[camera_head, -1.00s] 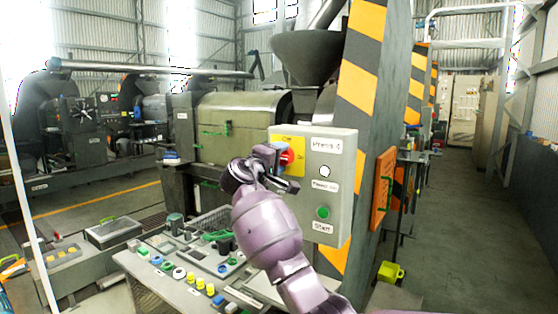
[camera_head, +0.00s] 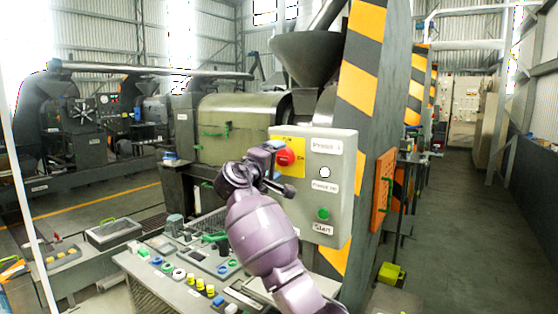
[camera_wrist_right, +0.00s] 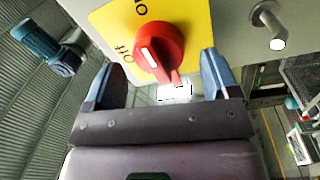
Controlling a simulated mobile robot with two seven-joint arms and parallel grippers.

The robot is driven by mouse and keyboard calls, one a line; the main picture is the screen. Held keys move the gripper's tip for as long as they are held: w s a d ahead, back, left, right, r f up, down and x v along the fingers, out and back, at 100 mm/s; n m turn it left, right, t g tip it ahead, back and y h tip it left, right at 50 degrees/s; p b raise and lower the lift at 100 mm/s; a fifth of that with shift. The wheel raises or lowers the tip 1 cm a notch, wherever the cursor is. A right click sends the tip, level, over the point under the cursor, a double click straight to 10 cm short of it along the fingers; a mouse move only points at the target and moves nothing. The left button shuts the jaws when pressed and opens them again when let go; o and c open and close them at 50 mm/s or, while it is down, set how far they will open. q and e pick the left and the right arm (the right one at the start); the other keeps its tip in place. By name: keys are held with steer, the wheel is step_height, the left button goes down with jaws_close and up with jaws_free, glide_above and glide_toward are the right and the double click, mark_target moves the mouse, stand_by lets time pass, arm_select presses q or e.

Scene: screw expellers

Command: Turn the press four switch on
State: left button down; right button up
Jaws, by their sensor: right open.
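The press four switch is a red knob (camera_head: 286,157) on a yellow plate (camera_head: 299,170), at the upper left of the grey control box (camera_head: 336,215) labelled Press 4. In the right wrist view the red knob (camera_wrist_right: 160,48) sits ahead of the fingers, between their lines. Its white mark appears nearer the Off label than the On label. My right gripper (camera_head: 281,167) is open, just in front of the knob and at its lower left. Its two fingers (camera_wrist_right: 165,78) flank the knob without visibly closing on it. My left gripper is not in view.
The box also has a white lamp (camera_head: 324,172) and a green Start button (camera_head: 322,213). Below stands a sloped console (camera_head: 160,272) with several buttons. A striped pillar (camera_head: 362,90) rises behind the box. The aisle at the right is open floor.

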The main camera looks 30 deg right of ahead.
steer(key=v, duration=0.9)
stand_by(0.3)
steer(key=w+a+n+t+y, duration=0.3)
steer(key=w+a+t+y, duration=0.3)
steer(key=t, duration=0.4)
steer(key=s+a+f+t+y, duration=0.1)
steer(key=s+a+f+y, duration=0.15)
steer(key=f+y, duration=0.45)
steer(key=s+a+f+t+y, duration=0.15)
steer(key=s+f+y, duration=0.25)
steer(key=f, duration=0.8)
steer(key=s+d+f+m+g, duration=0.2)
steer(key=s+f+g, duration=0.2)
steer(key=s+f, duration=1.2)
steer(key=s+d+f+m+g, duration=0.1)
steer(key=s+f+g, duration=0.3)
steer(key=s+f, duration=1.3)
steer(key=s+m, duration=0.1)
steer(key=s, duration=0.1)
steer(key=shift+s+d, duration=0.4)
